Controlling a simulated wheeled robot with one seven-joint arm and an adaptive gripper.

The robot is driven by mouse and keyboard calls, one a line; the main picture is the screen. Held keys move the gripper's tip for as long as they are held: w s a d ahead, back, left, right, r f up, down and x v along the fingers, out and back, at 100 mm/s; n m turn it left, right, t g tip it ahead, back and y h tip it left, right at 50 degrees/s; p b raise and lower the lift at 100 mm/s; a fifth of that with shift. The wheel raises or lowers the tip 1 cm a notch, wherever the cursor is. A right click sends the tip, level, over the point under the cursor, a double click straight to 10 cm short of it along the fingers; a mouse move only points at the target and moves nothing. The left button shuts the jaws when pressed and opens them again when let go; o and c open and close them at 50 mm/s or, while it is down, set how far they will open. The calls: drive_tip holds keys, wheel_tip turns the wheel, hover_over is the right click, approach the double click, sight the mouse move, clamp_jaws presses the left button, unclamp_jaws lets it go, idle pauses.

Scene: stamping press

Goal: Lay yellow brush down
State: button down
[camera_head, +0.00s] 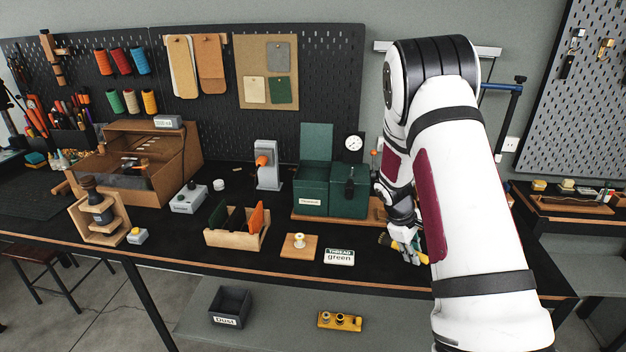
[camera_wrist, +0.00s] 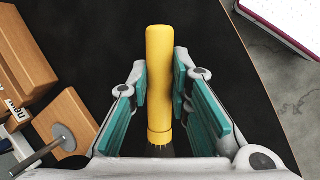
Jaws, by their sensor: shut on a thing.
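The yellow brush (camera_wrist: 159,85) is between the two teal finger pads of my gripper (camera_wrist: 160,92) in the wrist view. The gripper is shut on it. Its yellow handle points away from the palm, and dark bristles show at the near end, partly hidden by the gripper body. In the head view my gripper (camera_head: 405,240) is over the right part of the black workbench (camera_head: 375,277), and a small yellow piece of the brush (camera_head: 385,239) shows beside it. I cannot tell whether the brush touches the bench.
A green box (camera_head: 311,189) on a wooden base stands left of my gripper. The bench's right edge is close. Dark bench top around the brush is bare.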

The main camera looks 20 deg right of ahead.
drive_tip(key=shift+f, duration=0.85)
drive_tip(key=c, duration=1.4)
unclamp_jaws()
drive_tip(key=s+v, duration=0.1)
drive_tip(key=v, duration=1.1)
drive_tip(key=shift+w, duration=0.45)
drive_tip(key=shift+a, duration=0.1)
drive_tip(key=s+a+r+m+t+y, duration=0.1)
drive_tip(key=s+a+r+m+t, duration=0.1)
drive_tip(key=s+a+r, duration=0.5)
drive_tip(key=s+a+r+m+t+y, duration=0.1)
drive_tip(key=a+r, duration=0.4)
drive_tip(key=r, duration=0.5)
drive_tip(key=s+a+r+m+t+y, duration=0.1)
drive_tip(key=s+a+r, duration=0.2)
drive_tip(key=s+a, duration=0.2)
drive_tip(key=s+a+r+m+t+y, duration=0.1)
drive_tip(key=s+a+r+t, duration=0.1)
drive_tip(key=s+a, duration=0.4)
drive_tip(key=s+r, duration=0.1)
drive_tip(key=s, duration=0.4)
drive_tip(key=shift+s+a+r+m+t, duration=0.15)
drive_tip(key=shift+a+r+m+t, duration=0.05)
drive_tip(key=shift+m+t, duration=0.1)
